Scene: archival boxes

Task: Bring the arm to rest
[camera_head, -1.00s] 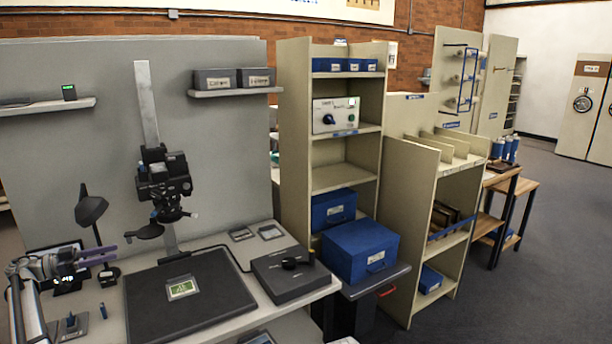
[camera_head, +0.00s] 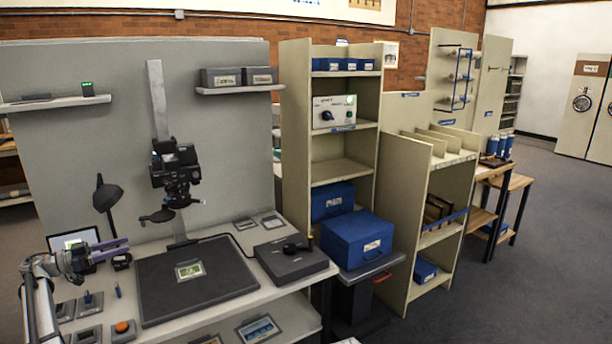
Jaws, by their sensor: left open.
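My left arm comes in at the lower left, over the left end of the work table (camera_head: 220,310). My left gripper (camera_head: 126,247), with purple fingers, points right and is open with nothing between its fingers. It is above the table, left of the black copy board (camera_head: 225,278). A small green-screened item (camera_head: 189,270) lies on that board, apart from the gripper. My right gripper is not in view.
A camera on a column (camera_head: 174,170) stands behind the board. A desk lamp (camera_head: 107,195) rises behind my left gripper. A grey control box (camera_head: 291,260) sits at the table's right. A blue archival box (camera_head: 357,240) and shelves (camera_head: 340,172) stand further right. Open floor lies at far right.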

